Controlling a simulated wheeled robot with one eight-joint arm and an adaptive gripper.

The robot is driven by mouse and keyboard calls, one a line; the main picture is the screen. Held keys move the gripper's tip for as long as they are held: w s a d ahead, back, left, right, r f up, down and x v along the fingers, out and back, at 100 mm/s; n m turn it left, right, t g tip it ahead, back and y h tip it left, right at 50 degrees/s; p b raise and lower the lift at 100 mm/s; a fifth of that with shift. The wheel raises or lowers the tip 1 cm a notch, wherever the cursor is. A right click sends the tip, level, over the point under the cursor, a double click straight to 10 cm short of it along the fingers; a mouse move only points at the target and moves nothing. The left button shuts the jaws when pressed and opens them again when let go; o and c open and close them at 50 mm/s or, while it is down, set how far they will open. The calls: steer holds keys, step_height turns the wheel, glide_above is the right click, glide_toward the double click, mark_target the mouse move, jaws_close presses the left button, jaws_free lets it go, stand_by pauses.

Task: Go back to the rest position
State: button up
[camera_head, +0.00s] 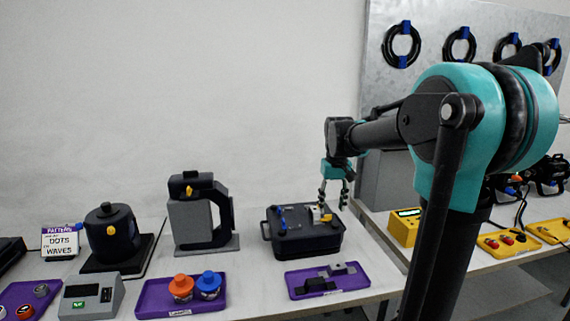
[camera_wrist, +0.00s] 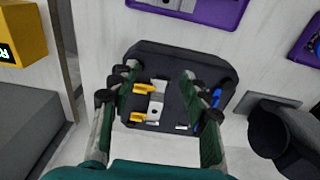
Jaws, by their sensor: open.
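My gripper (camera_head: 334,186) hangs with its fingers pointing down above the right part of a black case (camera_head: 308,243) on the white table. In the wrist view my gripper (camera_wrist: 158,88) is open, its two fingers spread wide with nothing between the tips. Below it, the case (camera_wrist: 180,60) holds a grey and yellow part (camera_wrist: 156,104). A blue item (camera_wrist: 213,112) lies in the case beside one finger. I cannot tell how far the fingertips are above the case.
A purple tray (camera_head: 326,289) with dark and grey parts lies in front of the case. A grey and black machine (camera_head: 200,220) stands left of it. A yellow box (camera_head: 403,229) is on the right table. Cables hang on a grey panel (camera_head: 436,22) at the back.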

steer(key=s+d+f+t, duration=0.1)
steer(key=s+f, duration=0.5)
steer(key=s, duration=0.1)
steer(key=s+d+f+m+t, duration=0.1)
steer(key=s+f, duration=0.5)
steer(key=s, duration=0.1)
steer(key=s+d+f+m+t, duration=0.1)
steer(key=s+f, duration=0.5)
steer(key=s, duration=0.2)
steer(key=shift+d+f+t, duration=0.3)
steer(key=shift+d+f, duration=0.1)
